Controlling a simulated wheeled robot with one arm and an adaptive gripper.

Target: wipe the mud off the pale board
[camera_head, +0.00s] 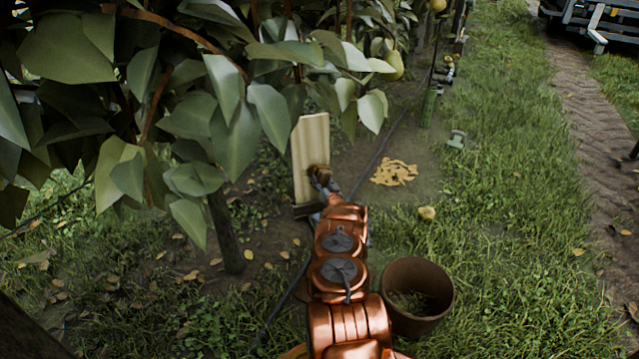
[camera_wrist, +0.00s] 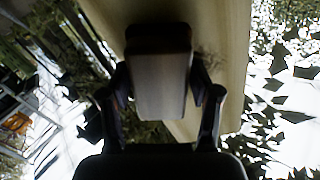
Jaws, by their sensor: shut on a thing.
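The pale board (camera_head: 308,140) stands upright under the pear leaves, just beyond my gripper (camera_head: 322,184) in the head view. In the wrist view the board (camera_wrist: 228,65) fills the upper middle. There my gripper (camera_wrist: 162,92) is shut on a block (camera_wrist: 162,95), pale grey with a dark top, in front of the board. I cannot tell whether the block touches the board. A faint dark smudge (camera_wrist: 207,62) shows on the board right of the block. In the head view a brown patch (camera_head: 319,171) covers the board's lower right; whether it is mud or the block is unclear.
Pear leaves (camera_head: 200,100) hang low on the left, close to the board. A brown pot (camera_head: 436,318) stands right of my arm. A tan heap (camera_head: 394,172), a pear (camera_head: 427,213) and a green object (camera_head: 457,139) lie on the ground. Open grass lies to the right.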

